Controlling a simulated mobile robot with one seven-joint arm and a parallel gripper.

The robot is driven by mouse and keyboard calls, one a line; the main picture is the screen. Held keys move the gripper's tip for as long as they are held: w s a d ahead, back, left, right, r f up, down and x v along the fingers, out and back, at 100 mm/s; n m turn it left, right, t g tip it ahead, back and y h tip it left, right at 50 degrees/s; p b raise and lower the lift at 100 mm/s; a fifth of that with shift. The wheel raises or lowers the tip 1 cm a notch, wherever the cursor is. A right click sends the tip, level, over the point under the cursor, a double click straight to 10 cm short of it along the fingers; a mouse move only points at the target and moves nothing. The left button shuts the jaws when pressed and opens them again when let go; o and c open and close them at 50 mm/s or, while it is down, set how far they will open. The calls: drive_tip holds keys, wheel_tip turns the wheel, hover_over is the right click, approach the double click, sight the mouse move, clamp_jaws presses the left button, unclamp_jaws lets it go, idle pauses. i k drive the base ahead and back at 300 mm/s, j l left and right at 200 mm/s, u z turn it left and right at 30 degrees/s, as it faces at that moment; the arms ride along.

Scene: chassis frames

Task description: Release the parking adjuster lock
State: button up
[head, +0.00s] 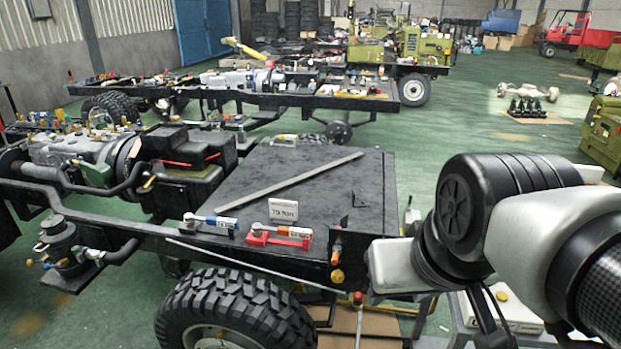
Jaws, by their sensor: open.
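My gripper (372,268) comes in from the right, at the front right corner of the near chassis. Its white hand shows, and its jaws are open, though the fingers are hard to make out against the dark parts. Just left of it is a dark upright bracket (349,243) with a small orange-red part (335,258) and a yellow knob (337,276). A red-topped fitting (357,298) sits lower, below the frame rail. I cannot tell which of these is the parking adjuster lock. No label for it is readable.
A black deck plate (330,205) carries a long grey bar (275,187), a small white sign (283,210), and blue (210,221) and red (279,236) tool-like items at its front edge. A large tyre (235,308) stands below. Green floor (420,150) is open behind.

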sight(336, 250)
drive_tip(key=z, duration=0.35)
drive_tip(key=i+j+u, duration=0.1)
drive_tip(key=i+u, duration=0.35)
drive_tip(key=i, duration=0.45)
